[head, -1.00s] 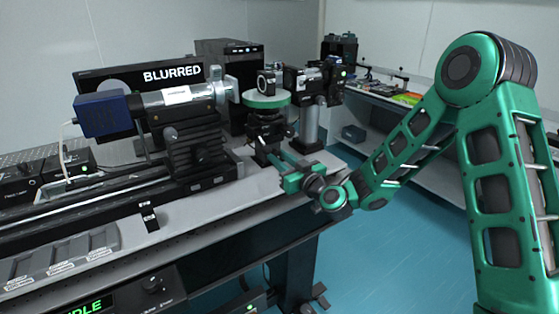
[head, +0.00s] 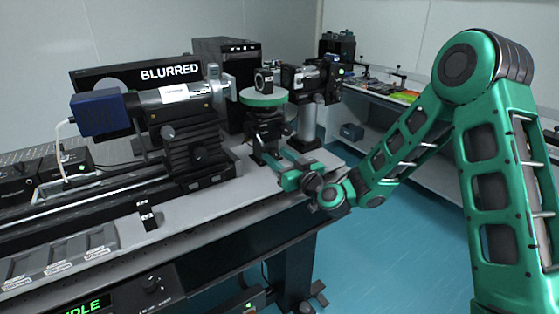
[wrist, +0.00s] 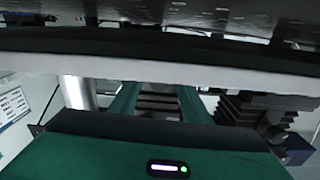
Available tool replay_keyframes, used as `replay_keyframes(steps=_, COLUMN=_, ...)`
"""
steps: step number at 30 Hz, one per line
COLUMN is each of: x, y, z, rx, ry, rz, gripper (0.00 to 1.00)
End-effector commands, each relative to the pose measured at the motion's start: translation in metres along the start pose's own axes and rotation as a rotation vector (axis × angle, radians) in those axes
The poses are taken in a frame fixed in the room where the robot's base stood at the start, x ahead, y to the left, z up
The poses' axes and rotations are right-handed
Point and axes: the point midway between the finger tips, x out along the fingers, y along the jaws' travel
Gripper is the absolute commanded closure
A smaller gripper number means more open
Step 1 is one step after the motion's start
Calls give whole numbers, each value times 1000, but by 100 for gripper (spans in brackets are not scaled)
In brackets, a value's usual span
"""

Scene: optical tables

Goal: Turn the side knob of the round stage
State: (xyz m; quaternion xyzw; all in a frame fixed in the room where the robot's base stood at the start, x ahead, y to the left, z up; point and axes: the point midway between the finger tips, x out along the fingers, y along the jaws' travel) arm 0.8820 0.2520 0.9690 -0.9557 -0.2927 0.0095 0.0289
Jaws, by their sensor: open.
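The round stage has a flat pale-green disc (head: 263,97) on top of a dark body (head: 266,128), standing on the bench in the head view. A small dark part that may be its side knob (head: 288,130) shows on the right of the body; it is too small to be sure. My gripper (head: 276,156) is low over the bench, in front of and below the disc. In the wrist view its two green fingers (wrist: 158,103) stand apart, with dark stepped hardware seen between them. No contact with a knob can be made out.
A blue-ended camera tube (head: 140,106) sits on a dark mount at left. A second camera (head: 310,78) on a silver post (head: 309,122) stands close right of the stage. A monitor (head: 140,84) reads "BLURRED". The bench edge is just below my gripper.

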Motion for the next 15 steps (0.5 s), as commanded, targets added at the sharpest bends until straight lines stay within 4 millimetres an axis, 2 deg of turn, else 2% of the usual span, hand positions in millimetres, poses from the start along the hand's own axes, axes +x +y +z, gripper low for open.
replay_keyframes(steps=5, x=-9, y=1, z=2, rx=2, ry=-3, rz=1, gripper=57)
replay_keyframes(steps=15, x=-51, y=2, z=1, rx=4, ry=-4, rz=3, gripper=57)
